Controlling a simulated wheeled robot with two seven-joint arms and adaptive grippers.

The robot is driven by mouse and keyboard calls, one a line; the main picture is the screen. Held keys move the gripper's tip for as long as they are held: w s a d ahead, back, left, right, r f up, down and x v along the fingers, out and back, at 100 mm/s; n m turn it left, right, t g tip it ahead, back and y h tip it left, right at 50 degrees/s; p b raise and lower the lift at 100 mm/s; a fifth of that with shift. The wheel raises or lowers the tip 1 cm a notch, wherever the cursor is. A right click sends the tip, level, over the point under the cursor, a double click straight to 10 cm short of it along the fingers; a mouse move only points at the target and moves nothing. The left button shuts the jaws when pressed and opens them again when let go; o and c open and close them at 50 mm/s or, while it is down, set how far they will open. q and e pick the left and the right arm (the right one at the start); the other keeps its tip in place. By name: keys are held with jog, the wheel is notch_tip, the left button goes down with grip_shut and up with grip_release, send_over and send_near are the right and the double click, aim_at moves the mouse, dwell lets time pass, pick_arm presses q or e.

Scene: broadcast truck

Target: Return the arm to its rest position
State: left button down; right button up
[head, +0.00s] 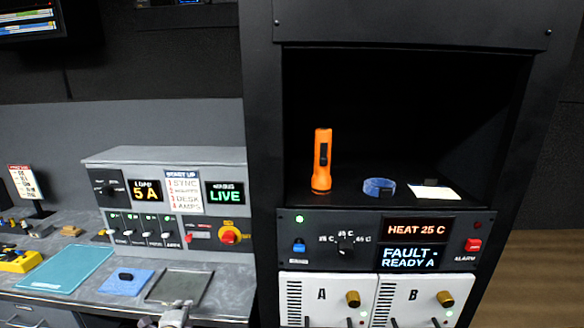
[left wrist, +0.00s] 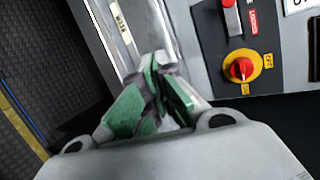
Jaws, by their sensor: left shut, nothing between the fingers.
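My left gripper (head: 175,314) shows at the bottom edge of the head view, low in front of the desk's front right corner. In the left wrist view its green-padded fingers (left wrist: 165,98) are closed together with nothing between them. Beyond the fingers is the grey control panel with a red rotary knob (left wrist: 241,68) on a yellow plate; the same knob (head: 229,236) shows in the head view. The gripper is apart from the knob. My right gripper is not in either view.
A grey desk (head: 215,285) holds a teal mat (head: 68,269), a blue pad (head: 126,281) and a dark tray (head: 180,287). A black rack at right holds an orange flashlight (head: 322,165) and a blue tape roll (head: 379,186) on its shelf. Units A (head: 325,297) and B (head: 415,299) sit below.

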pick_arm(q)
jog(key=s+d+f+n+g+h, duration=0.1)
jog(key=s+d+n+g, duration=0.3)
jog(key=s, duration=0.5)
jog(key=s+d+f+n+g+h, duration=0.1)
jog(key=s+d+f+n+g, duration=0.15)
jog(key=s+n, duration=0.5)
jog(key=s+d+f+n+g+h, duration=0.1)
jog(key=s+d+n+g, duration=0.3)
jog(key=s, duration=0.6)
jog(key=s+f, duration=0.3)
jog(key=f, duration=3)
jog(key=s+a+f, duration=0.1)
jog(key=s+f, duration=0.8)
jog(key=s, duration=0.2)
jog(key=s+a+f+g, duration=0.1)
jog(key=s+a+f, duration=0.1)
jog(key=s+f, duration=0.8)
jog(key=shift+s+a, duration=0.25)
jog(key=shift+s, duration=0.25)
jog(key=shift+f+g, duration=0.1)
jog(key=shift+g, duration=0.15)
